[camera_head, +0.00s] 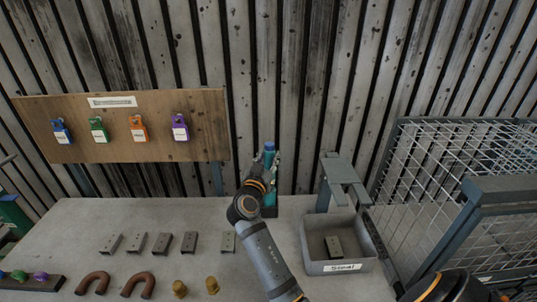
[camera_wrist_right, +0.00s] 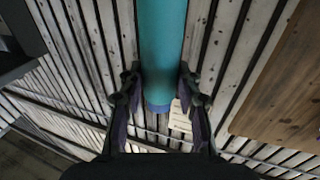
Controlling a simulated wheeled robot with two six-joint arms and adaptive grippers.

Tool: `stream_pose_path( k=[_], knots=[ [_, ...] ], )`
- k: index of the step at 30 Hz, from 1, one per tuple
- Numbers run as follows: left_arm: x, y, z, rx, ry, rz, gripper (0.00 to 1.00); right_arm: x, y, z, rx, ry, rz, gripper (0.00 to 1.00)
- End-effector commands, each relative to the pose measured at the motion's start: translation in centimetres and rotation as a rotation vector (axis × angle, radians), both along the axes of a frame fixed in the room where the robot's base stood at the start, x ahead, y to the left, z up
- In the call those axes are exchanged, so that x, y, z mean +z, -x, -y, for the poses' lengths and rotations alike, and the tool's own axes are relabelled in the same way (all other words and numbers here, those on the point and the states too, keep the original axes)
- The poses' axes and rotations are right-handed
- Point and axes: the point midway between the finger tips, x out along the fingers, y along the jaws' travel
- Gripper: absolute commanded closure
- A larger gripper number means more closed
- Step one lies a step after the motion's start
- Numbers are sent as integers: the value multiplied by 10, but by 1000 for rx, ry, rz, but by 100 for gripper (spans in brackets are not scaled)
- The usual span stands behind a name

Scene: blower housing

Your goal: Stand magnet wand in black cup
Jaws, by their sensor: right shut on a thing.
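The magnet wand is a teal rod with a blue end (camera_head: 269,147). It is upright near the back edge of the table, and its teal shaft (camera_wrist_right: 163,45) fills the upper middle of the right wrist view. My right gripper (camera_head: 271,170) is shut on the wand, with one finger on each side of it in the wrist view (camera_wrist_right: 160,92). My left gripper is out of view.
A grey bin labelled "Steel" (camera_head: 312,262) holds a small metal block, right of my arm. A grey stand (camera_head: 345,171) rises behind it. A wire cage (camera_head: 450,165) stands right.

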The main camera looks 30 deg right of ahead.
Motion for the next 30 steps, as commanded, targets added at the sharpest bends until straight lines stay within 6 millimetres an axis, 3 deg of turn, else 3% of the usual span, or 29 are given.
stream_pose_path(
  k=[12, 30],
  knots=[
    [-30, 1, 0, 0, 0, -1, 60, -31, 0, 0, 0, 1, 2, 100],
    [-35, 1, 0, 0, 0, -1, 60, -35, 0, 0, 0, 1, 2, 100]
  ],
)
